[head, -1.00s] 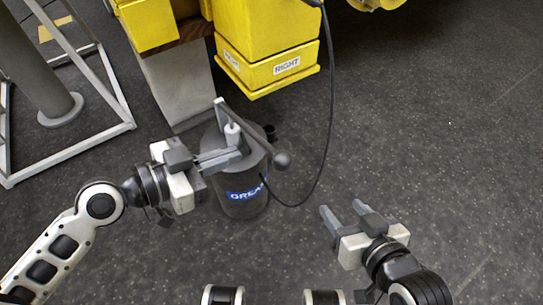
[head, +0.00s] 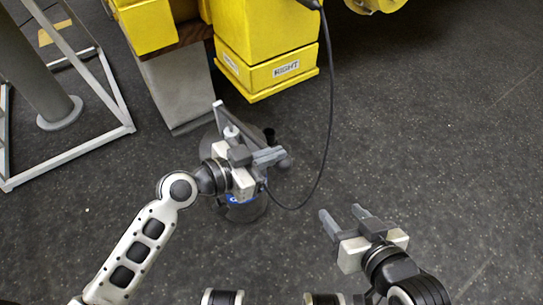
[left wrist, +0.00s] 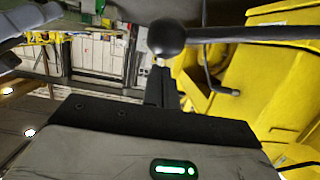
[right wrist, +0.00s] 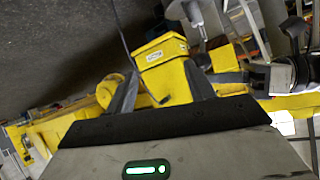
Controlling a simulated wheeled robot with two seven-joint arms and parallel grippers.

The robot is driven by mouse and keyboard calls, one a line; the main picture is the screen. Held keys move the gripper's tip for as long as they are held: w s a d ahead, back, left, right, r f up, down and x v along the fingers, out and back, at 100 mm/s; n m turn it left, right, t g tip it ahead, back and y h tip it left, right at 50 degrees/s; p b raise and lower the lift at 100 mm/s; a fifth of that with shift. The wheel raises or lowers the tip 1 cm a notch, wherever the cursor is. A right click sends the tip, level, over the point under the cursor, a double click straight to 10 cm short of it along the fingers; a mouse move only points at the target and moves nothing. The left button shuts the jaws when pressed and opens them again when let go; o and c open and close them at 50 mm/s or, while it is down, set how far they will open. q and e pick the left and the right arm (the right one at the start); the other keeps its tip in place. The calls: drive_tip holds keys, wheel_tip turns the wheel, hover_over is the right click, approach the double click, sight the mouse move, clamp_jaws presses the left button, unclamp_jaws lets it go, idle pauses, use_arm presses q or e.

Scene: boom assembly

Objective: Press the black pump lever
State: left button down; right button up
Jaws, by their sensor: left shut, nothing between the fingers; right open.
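The black pump lever (head: 237,121) slopes down to the right across the top of the dark grease pump bucket (head: 252,212). Its ball knob (head: 286,161) is partly hidden behind my left fingers. In the left wrist view the round knob (left wrist: 167,37) and its rod (left wrist: 245,33) lie close to the fingertips; I cannot tell whether they touch. My left gripper (head: 279,154) is shut and empty, and hides much of the bucket and its blue label (head: 240,199). My right gripper (head: 341,212) is open and empty, to the right of the pump.
A black hose (head: 328,120) loops from the yellow machine down to the pump. Yellow blocks (head: 272,72), one marked RIGHT, and a grey post (head: 178,88) stand behind. A grey metal frame (head: 112,80) is at left. The dark floor at right is clear.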

use_arm(q)
drive_tip(key=shift+f, duration=0.15)
use_arm(e)
drive_tip(key=shift+w+a+f, duration=0.1)
drive_tip(key=shift+w+a, duration=0.1)
use_arm(q)
drive_tip(key=shift+f, duration=0.1)
